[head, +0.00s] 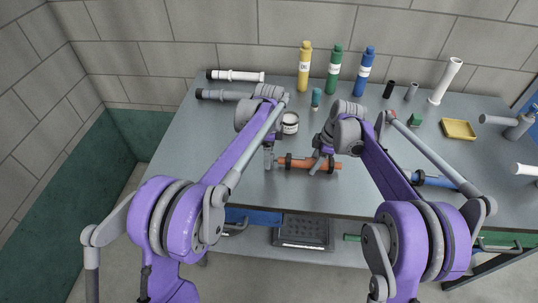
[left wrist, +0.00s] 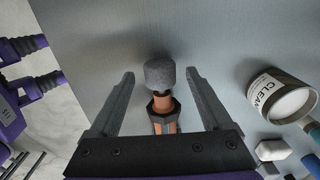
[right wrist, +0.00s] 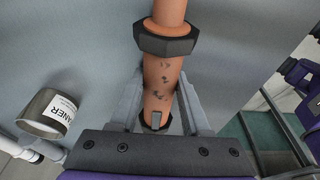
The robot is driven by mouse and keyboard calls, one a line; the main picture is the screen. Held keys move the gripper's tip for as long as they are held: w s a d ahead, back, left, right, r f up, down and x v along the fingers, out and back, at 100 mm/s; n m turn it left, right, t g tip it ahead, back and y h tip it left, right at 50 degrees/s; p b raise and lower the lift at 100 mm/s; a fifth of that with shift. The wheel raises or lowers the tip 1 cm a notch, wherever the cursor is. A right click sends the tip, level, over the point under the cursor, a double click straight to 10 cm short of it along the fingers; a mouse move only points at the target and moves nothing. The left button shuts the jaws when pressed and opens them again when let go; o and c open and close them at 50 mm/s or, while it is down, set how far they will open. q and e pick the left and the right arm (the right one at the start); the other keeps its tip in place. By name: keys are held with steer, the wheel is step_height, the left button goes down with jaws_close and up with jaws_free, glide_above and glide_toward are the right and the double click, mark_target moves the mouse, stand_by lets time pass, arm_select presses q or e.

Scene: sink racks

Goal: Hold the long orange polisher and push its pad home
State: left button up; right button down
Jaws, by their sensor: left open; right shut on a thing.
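The long orange polisher (head: 299,163) lies across the near part of the grey table, with black collars near its ends. My right gripper (head: 320,164) is shut on its orange body, which shows between the fingers in the right wrist view (right wrist: 160,78). The grey pad (left wrist: 160,75) is at the polisher's left end. A short stretch of orange neck and a dark ring show between the pad and the black collar (left wrist: 162,106). My left gripper (left wrist: 160,82) is open, its fingers on either side of the pad with gaps. Whether the fingertips touch the table is unclear.
A cleaner tin (head: 290,123) stands behind the polisher; it also shows in the left wrist view (left wrist: 282,97). Yellow (head: 304,68), green (head: 334,72) and blue (head: 364,74) bottles stand at the back. A yellow tray (head: 458,129) is at right. The table left of the polisher is clear.

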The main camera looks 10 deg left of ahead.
arm_select(q)
steer(key=shift+f, duration=1.25)
steer(key=c, duration=1.2)
steer(key=shift+d, duration=0.75)
steer(key=o, duration=1.2)
steer(key=shift+a, duration=0.1)
